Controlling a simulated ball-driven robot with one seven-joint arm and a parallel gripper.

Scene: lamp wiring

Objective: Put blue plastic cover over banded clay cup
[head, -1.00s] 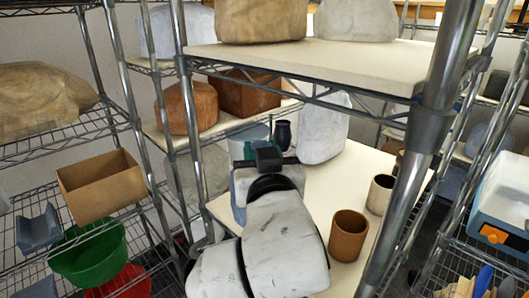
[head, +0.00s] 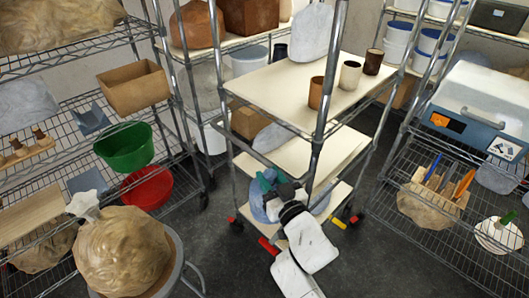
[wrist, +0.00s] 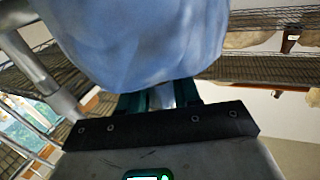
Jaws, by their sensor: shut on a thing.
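The blue plastic cover (wrist: 150,40) fills the upper middle of the wrist view, a smooth, softly creased pale blue shape. My gripper (head: 268,182) is shut on it; the fingers (wrist: 160,98) meet its lower edge. In the head view the cover (head: 257,208) shows partly behind my gripper, by the cart's lower shelves. Three clay cups stand in a row on the cart's upper visible shelf: an orange-brown cup (head: 316,92), a cream cup with a dark inside (head: 349,77) and a dark brown cup (head: 372,62). I cannot tell which is banded. My gripper is below them.
A grey-white wrapped lump (head: 311,32) and a small dark vase (head: 280,52) share the cups' shelf (head: 262,88). A metal post (head: 328,110) rises in front of the cups. A wrapped clay lump (head: 125,250) stands front left. The floor (head: 390,240) at right front is clear.

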